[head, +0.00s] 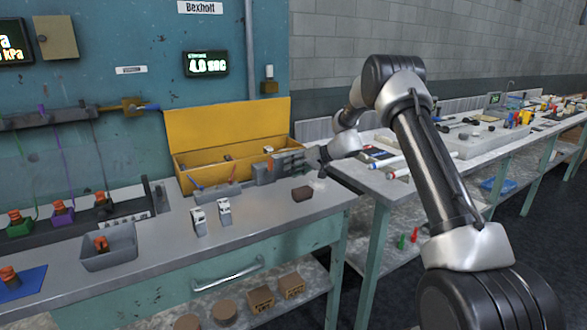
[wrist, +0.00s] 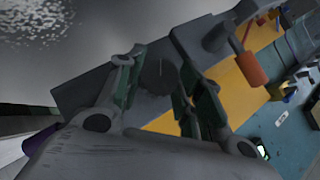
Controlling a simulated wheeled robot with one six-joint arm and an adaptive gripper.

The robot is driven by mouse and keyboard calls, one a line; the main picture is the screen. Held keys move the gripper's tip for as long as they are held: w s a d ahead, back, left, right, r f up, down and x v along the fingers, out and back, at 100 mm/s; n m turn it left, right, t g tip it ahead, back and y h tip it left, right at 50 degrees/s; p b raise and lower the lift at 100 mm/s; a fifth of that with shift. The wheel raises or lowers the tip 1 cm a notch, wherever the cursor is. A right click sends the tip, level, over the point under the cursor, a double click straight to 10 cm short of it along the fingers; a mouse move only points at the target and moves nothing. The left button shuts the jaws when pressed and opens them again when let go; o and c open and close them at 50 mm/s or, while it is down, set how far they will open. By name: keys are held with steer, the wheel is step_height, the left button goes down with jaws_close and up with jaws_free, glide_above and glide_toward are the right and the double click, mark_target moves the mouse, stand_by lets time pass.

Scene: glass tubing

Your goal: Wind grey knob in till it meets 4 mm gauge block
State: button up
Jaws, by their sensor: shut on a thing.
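My gripper (head: 290,163) reaches in from the right, level, at a grey fixture (head: 262,174) on the bench in front of the yellow box. In the wrist view my gripper (wrist: 156,72) has its two fingers on either side of the round grey knob (wrist: 158,82), shut on it. The fixture's grey body (wrist: 82,92) lies behind the knob, and an orange-red handle (wrist: 250,70) stands out to the right. In the head view the fingers hide the knob. I cannot make out the 4 mm gauge block or any gap beside it.
An open yellow box (head: 215,131) stands close behind the fixture. A grey bin (head: 108,247) sits further left. The front bench edge is mostly clear.

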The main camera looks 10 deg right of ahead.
steer(key=shift+d+f+m+y, duration=0.15)
steer(key=shift+m+y, duration=0.45)
steer(key=shift+y, duration=0.3)
steer(key=o, duration=1)
steer(key=v, duration=1.2)
steer(key=shift+f, duration=0.15)
steer(key=shift+w+d, duration=0.1)
